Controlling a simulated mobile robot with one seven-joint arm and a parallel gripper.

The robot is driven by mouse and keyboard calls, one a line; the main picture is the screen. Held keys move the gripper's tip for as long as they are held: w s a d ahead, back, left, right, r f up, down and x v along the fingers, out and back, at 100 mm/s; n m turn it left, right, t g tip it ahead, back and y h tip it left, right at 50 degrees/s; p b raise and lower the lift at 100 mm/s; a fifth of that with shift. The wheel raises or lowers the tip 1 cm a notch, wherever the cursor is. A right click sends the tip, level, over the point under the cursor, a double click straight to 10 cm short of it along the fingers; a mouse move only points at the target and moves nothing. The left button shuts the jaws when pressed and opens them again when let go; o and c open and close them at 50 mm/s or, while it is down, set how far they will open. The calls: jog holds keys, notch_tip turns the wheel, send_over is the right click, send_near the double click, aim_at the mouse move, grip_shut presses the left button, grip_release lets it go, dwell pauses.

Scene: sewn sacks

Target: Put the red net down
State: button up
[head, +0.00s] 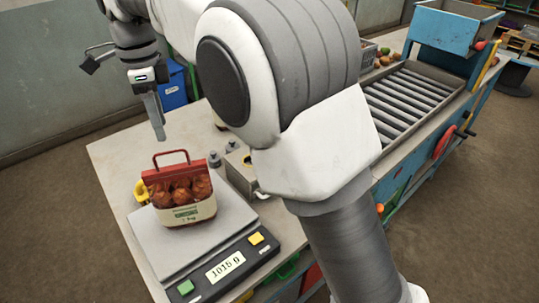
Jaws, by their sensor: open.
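The red net (177,197) holds several round brown-red items and has a pale label band and a red loop handle on top. It sits upright on the plate of the scale (172,245), whose display reads 1015 with a further digit. My gripper (157,125) hangs above and slightly left of the handle, pointing down, apart from the net. It is open and empty; its fingers overlap from this side, so the gap between them is hard to see.
A yellow object (141,192) stands behind the net's left side. Small grey weights (214,160) and a box lie right of the net. A roller conveyor (412,100) with a blue hopper (452,28) is at the right. A blue bin (172,88) stands behind the table. The table's left corner is clear.

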jog(key=shift+d+r, duration=0.2)
jog(key=shift+d, duration=0.15)
jog(key=s+d+r+n+t, duration=0.1)
jog(key=d+r+n, duration=0.1)
jog(key=d, duration=0.5)
jog(key=s+d+r+n+t+y, duration=0.1)
jog(key=s+d+r+n, duration=0.1)
jog(key=d, duration=0.5)
jog(key=s+d+r+n, duration=0.1)
jog(key=d+n, duration=0.2)
jog(key=d, duration=0.4)
jog(key=s+d+f+n+t+h, duration=0.1)
jog(key=s+d+f+n+t, duration=0.2)
jog(key=s+d, duration=1.1)
notch_tip(320, 180, down, 4)
jog(key=n, duration=0.4)
jog(key=shift+s+d+t, duration=0.15)
jog(key=shift+d+t, duration=0.1)
jog(key=shift+t, duration=0.05)
jog(key=shift+a+r+n, duration=0.15)
jog(key=shift+n, duration=0.15)
